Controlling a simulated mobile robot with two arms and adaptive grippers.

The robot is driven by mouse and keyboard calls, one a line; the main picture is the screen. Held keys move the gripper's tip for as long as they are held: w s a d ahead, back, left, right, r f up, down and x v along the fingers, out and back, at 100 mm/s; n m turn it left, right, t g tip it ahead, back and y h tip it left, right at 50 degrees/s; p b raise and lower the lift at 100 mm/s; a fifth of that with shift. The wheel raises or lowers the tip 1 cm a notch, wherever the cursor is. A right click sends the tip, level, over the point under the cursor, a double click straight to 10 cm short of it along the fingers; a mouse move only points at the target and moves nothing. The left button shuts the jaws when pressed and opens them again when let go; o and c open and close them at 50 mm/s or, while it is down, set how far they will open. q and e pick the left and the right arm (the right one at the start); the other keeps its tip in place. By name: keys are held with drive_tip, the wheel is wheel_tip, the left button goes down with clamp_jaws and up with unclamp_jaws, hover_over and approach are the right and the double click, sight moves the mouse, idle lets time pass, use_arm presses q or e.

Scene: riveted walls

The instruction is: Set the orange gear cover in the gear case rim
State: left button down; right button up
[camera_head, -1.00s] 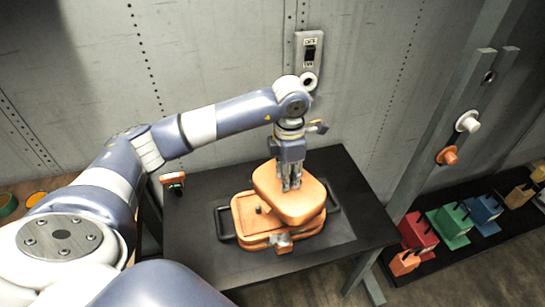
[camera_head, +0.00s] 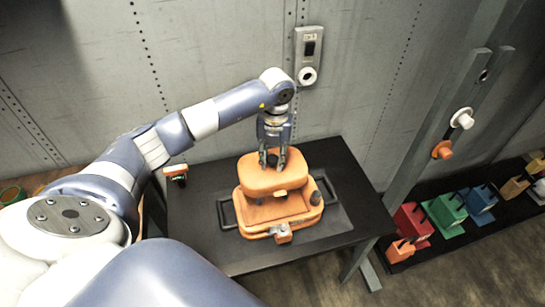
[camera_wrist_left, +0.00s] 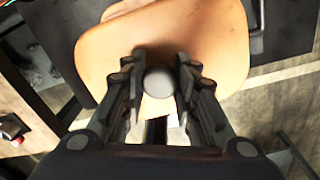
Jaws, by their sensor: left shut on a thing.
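The orange gear cover (camera_head: 258,182) is a rounded slab with a dark round knob. My left gripper (camera_head: 272,164) is shut on the knob and holds the cover, which also fills the upper part of the left wrist view (camera_wrist_left: 205,35). The cover is over the back part of the orange gear case (camera_head: 262,214) and hides its back rim. The front of the case's open inside shows, with a dark post at its right. I cannot tell whether cover and case touch. My right gripper is not in view.
A small red-and-black device (camera_head: 176,173) is at the table's back left. A low shelf at right carries coloured blocks (camera_head: 447,209). A switch box (camera_head: 308,56) is on the wall.

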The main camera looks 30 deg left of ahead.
use_arm(q)
wheel_tip(320, 180, down, 3)
drive_tip(key=b, duration=0.2)
drive_tip(key=shift+f+b, duration=0.15)
drive_tip(key=shift+b, duration=0.25)
drive_tip(key=shift+f+b, duration=3.1)
drive_tip(key=shift+f, duration=1.1)
drive_tip(key=shift+f, duration=0.15)
drive_tip(key=shift+f+b, duration=0.7)
drive_tip(key=shift+f, duration=0.05)
drive_tip(key=c, duration=1.2)
unclamp_jaws()
